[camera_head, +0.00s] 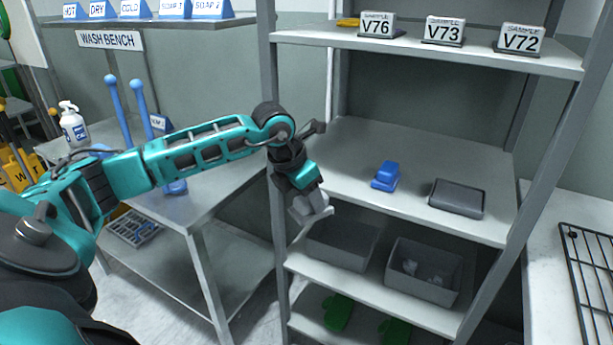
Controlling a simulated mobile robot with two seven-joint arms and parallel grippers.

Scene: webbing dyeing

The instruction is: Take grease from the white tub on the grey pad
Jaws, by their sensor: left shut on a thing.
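A dark grey pad (456,198) lies on the middle shelf at the right, and its top is bare. No tub shows standing on it. My left gripper (311,207) points down at the left front edge of the rack, to the left of the pad and well apart from it. It is shut on a small pale thing, mostly hidden by the fingers, and I cannot tell what it is. My right gripper is out of view.
A blue object (386,176) sits on the middle shelf (400,140), left of the pad. Grey bins (424,272) stand on the shelf below. Sample blocks (443,31) line the top shelf. The rack's upright (269,80) is close to my left arm. The wash bench (215,175) is at left.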

